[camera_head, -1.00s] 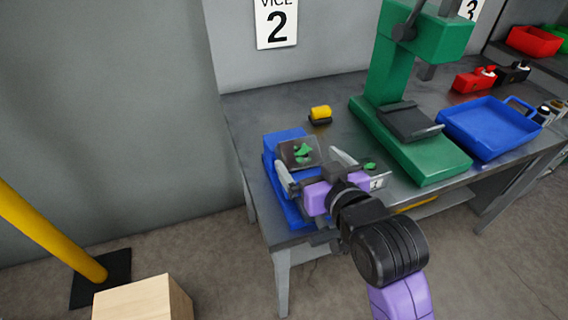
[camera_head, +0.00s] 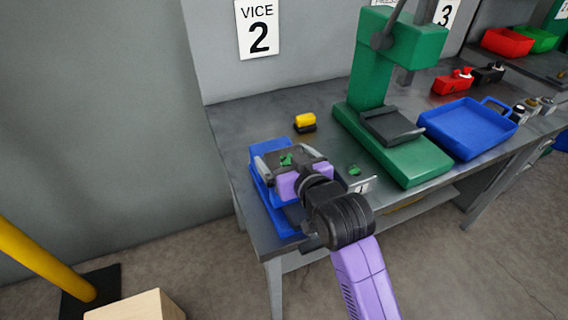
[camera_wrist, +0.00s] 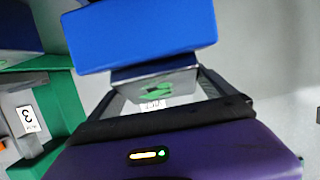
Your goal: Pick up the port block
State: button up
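The port block appears to be the dark grey block with a green part on it (camera_head: 287,160), at the blue vice (camera_head: 262,187) on the near left of the bench. In the wrist view the grey block (camera_wrist: 152,78) shows below the large blue vice body (camera_wrist: 140,35), with the green part on its face. My gripper (camera_head: 288,160) is at the block, with one finger on either side. In the wrist view its fingers (camera_wrist: 160,92) stand apart, wider than the block. Contact cannot be told. My purple wrist hides part of the block and vice.
A yellow-and-black object (camera_head: 305,123) stands behind the vice. A green press (camera_head: 405,160) stands to the right, with a blue tray (camera_head: 470,130) beyond it. A small green piece (camera_head: 354,170) and a number card (camera_head: 362,186) are near the front edge. A wooden box (camera_head: 135,306) is on the floor.

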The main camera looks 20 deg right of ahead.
jog(key=c, duration=1.7)
jog(key=shift+r, duration=0.25)
jog(key=shift+c, duration=0.2)
